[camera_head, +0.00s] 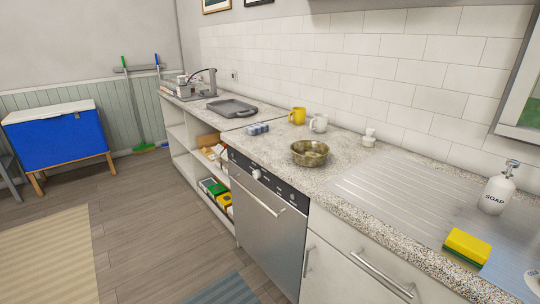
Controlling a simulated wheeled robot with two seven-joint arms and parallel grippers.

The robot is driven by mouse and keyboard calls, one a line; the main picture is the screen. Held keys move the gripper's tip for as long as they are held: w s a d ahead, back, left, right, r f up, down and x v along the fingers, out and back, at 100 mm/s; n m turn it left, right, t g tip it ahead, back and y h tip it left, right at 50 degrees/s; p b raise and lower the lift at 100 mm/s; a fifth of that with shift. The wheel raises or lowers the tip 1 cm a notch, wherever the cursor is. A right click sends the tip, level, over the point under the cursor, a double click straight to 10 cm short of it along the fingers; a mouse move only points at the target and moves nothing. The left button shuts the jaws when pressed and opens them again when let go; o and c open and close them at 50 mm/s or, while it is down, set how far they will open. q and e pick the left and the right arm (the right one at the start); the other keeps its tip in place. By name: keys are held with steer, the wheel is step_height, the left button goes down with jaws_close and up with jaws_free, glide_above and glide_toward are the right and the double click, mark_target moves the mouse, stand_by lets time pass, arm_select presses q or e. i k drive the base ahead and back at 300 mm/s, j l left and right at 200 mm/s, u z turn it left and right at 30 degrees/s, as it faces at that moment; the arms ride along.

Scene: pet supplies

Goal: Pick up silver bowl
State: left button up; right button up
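A round metal bowl (310,153) stands upright on the speckled stone counter, near its front edge, above the dishwasher. Its metal looks brownish-gold with some silver, and no other bowl shows. Neither of my grippers is in the head view. Nothing touches the bowl from outside, and its inside is only partly visible.
A yellow mug (297,116), a white mug (319,123) and small blue-grey items (258,128) stand behind the bowl. A grey tray (232,108) lies farther left. A soap bottle (496,188) and yellow sponge (467,246) are at right. The dishwasher (265,215) fronts the counter; floor is open at left.

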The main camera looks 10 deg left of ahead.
mark_target(305, 153)
steer(key=z, duration=1.55)
steer(key=j+u, duration=0.2)
steer(key=j, duration=0.2)
steer(key=i+j+u, duration=0.15)
steer(key=j, duration=0.25)
steer(key=j+u, duration=0.2)
steer(key=j, duration=0.2)
